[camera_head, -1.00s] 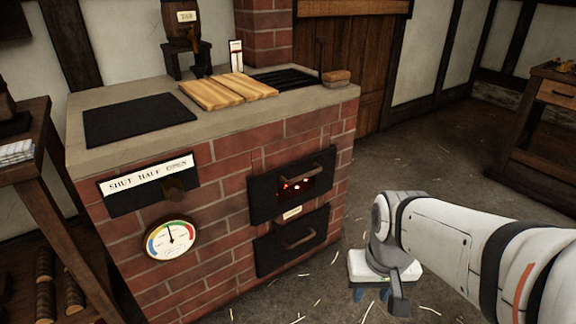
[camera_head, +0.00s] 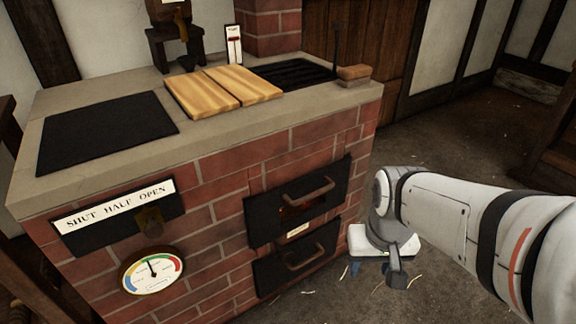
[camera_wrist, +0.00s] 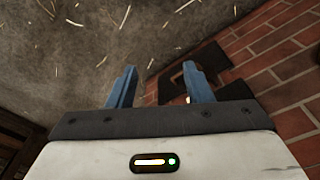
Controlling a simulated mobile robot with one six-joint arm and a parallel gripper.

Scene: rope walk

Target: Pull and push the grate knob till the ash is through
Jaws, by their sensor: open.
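The brick stove (camera_head: 215,215) fills the left and middle of the head view. On its front is a black upper door (camera_head: 335,186) with a bar handle and a faint glow in its opening. Below it is a black lower door (camera_head: 268,278) with a bar handle. A small pale label (camera_head: 298,230) sits between them. I cannot make out a separate grate knob or any ash. My gripper (camera_head: 370,269) points down, right of the doors and apart from them. In the wrist view its blue fingers (camera_wrist: 160,85) are open with nothing between them.
A plate marked SHUT HALF OPEN (camera_head: 115,207) with a small slider and a round gauge (camera_head: 152,270) are on the stove's left front. Wooden boards (camera_head: 222,90) and a brush-like block (camera_head: 354,72) lie on top.

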